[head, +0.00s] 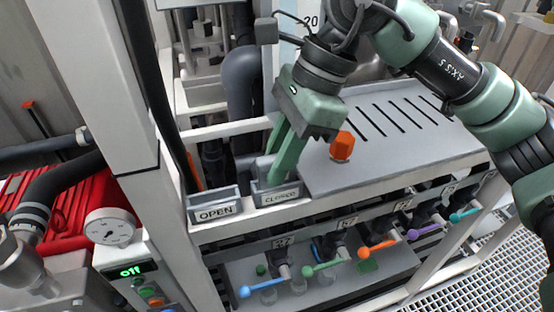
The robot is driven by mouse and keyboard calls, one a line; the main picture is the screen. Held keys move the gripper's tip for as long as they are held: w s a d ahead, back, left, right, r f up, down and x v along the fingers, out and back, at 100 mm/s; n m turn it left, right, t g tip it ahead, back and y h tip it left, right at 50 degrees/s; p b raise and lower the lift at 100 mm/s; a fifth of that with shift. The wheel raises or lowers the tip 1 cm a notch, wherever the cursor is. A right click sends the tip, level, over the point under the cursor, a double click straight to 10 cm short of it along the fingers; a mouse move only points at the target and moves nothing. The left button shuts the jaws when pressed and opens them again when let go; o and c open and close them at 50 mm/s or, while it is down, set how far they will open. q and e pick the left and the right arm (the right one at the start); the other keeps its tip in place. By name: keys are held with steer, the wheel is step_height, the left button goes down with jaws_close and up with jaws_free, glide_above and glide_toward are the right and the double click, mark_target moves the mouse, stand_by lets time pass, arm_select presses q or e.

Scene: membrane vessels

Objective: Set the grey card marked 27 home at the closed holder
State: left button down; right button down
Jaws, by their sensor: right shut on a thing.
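My right gripper (281,165) reaches down from above, its green fingers shut on the grey card (263,169). The card is mostly hidden by the fingers, and its number cannot be read. The fingertips and the card are at the closed holder (279,197), a small grey pocket on the white rail. I cannot tell whether the card rests on the holder's bottom. The open holder (215,212), labelled OPEN, is just left of it. My left gripper is not in view.
A grey slotted panel (395,135) with an orange knob (342,146) is right of the holders. Below the rail are several valves with coloured levers, a blue one (258,288) leftmost. A white post (130,130) and a pressure gauge (110,229) stand at left.

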steer(key=shift+f, duration=0.1)
steer(key=c, duration=1.3)
jaws_free()
steer(key=shift+o, duration=0.2)
steer(key=b+v, duration=0.1)
steer(key=v, duration=0.6)
steer(key=shift+w+d+r, duration=0.1)
steer(key=shift+r, duration=0.3)
